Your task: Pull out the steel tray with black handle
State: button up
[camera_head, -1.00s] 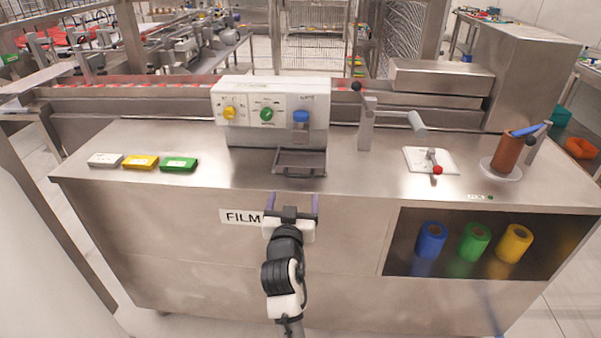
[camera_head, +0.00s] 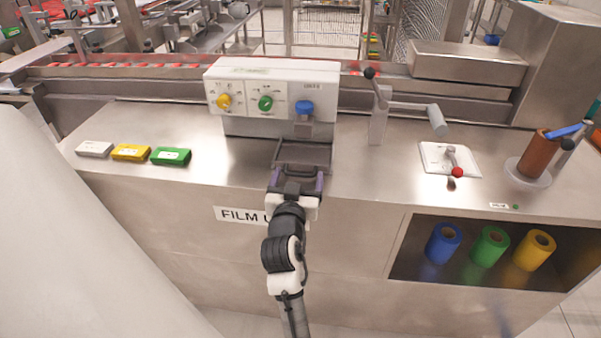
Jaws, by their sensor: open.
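The steel tray (camera_head: 318,155) sits at the foot of the white control box (camera_head: 255,88), on the steel counter. Its black handle (camera_head: 298,169) shows along the tray's front side. My gripper (camera_head: 296,178) is open, with its two purple-padded fingers apart, one near each end of the handle. I cannot tell whether the fingers touch the handle. Part of the tray's front is hidden behind my gripper.
Grey, yellow and green boxes (camera_head: 131,152) lie on the counter at left. A crank handle (camera_head: 437,118) and a red-knobbed lever (camera_head: 456,170) stand at right. Colored rolls (camera_head: 490,246) sit in a recess below. The counter (camera_head: 375,168) right of the tray is clear.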

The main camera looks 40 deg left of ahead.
jog(key=shift+c, duration=0.2)
jog(key=c, duration=1)
jog(key=shift+c, duration=0.2)
